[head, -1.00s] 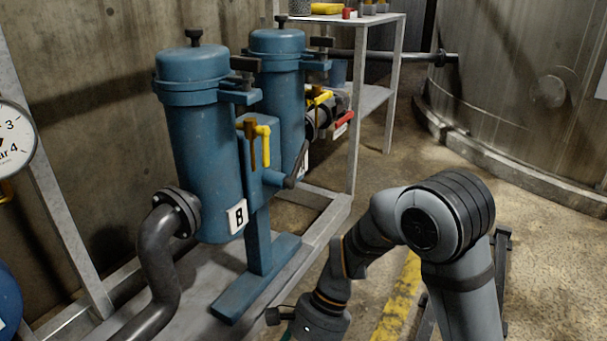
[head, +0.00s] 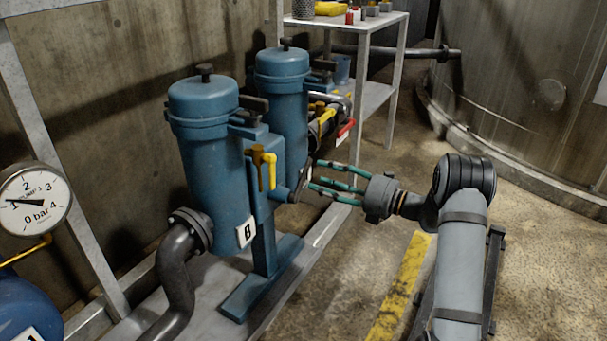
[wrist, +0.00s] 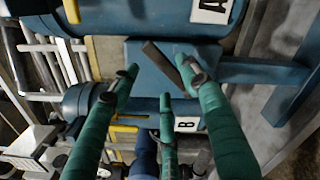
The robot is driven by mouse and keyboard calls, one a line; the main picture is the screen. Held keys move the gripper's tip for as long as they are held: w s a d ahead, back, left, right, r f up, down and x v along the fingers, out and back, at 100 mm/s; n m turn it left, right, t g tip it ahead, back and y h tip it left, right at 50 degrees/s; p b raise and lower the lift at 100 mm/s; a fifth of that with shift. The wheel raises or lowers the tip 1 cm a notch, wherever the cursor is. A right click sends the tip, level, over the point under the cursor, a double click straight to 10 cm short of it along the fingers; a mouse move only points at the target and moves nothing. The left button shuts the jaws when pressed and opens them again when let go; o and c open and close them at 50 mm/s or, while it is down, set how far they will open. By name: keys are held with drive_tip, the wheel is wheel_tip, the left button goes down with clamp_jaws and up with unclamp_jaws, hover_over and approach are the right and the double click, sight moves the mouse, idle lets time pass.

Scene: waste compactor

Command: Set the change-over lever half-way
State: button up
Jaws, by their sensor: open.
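The change-over lever is a dark flat bar on the blue valve body between two blue filter housings, B (head: 213,150) and A (head: 283,105). In the wrist view, the lever (wrist: 160,57) lies slantwise, its lower right end close to the right finger's tip. My gripper (head: 314,180) has green fingers, spread open and pointing at the lever from the right. In the wrist view, my gripper (wrist: 160,82) has the lever showing between and beyond its upper fingertips. Contact cannot be told.
A yellow-handled valve (head: 266,167) sits on the front of housing B. Another yellow handle (head: 325,117) and a red handle (head: 346,128) are behind the gripper. A pressure gauge (head: 35,203) is at left. The floor at right is open beside the yellow stripe (head: 401,288).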

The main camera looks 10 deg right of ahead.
sight(306, 173)
drive_tip(key=b+x, duration=0.1)
drive_tip(key=x, duration=0.5)
drive_tip(key=shift+w+a+b, duration=0.2)
drive_tip(key=shift+a+b, duration=0.05)
drive_tip(key=shift+b, duration=0.15)
drive_tip(key=shift+c, duration=1.3)
clamp_jaws()
